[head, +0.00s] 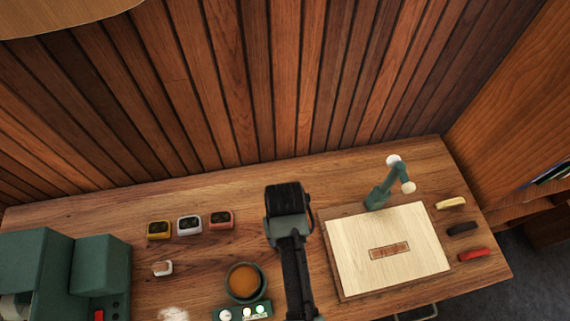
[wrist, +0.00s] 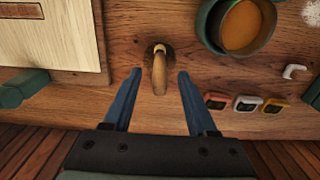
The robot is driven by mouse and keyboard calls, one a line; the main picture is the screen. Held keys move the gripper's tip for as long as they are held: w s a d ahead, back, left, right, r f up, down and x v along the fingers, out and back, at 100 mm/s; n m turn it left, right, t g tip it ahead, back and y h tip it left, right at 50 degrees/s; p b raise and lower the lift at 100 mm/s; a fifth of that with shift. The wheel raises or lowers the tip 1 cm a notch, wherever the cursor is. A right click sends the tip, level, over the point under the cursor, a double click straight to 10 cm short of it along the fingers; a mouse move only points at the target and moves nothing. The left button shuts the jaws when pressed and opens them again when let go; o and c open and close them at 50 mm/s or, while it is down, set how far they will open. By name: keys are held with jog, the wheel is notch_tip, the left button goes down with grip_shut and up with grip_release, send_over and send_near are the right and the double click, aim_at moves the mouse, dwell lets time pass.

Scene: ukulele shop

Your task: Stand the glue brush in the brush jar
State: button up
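A tan wooden handle (wrist: 160,75), which looks like the glue brush, rises toward the camera in the wrist view. Its far end meets a small round brown shape (wrist: 158,50); I cannot tell whether that is bristles or a holder. My gripper (wrist: 159,73) is open, its two blue fingers on either side of the handle with gaps on both sides. In the head view my gripper and arm hide this spot. A round green pot with an amber inside (head: 243,281) stands left of my arm; it also shows in the wrist view (wrist: 207,25). I cannot tell which vessel is the brush jar.
A pale board (head: 380,235) and a green lamp (head: 378,196) are to the right. Three small coloured boxes (head: 189,225), a small white object (head: 162,268) and a green machine (head: 100,265) are to the left. A slatted wall (head: 230,90) stands behind the bench.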

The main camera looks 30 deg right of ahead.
notch_tip(320, 180, up, 13)
jog(key=p, duration=0.3)
dwell(0.4)
dwell(0.9)
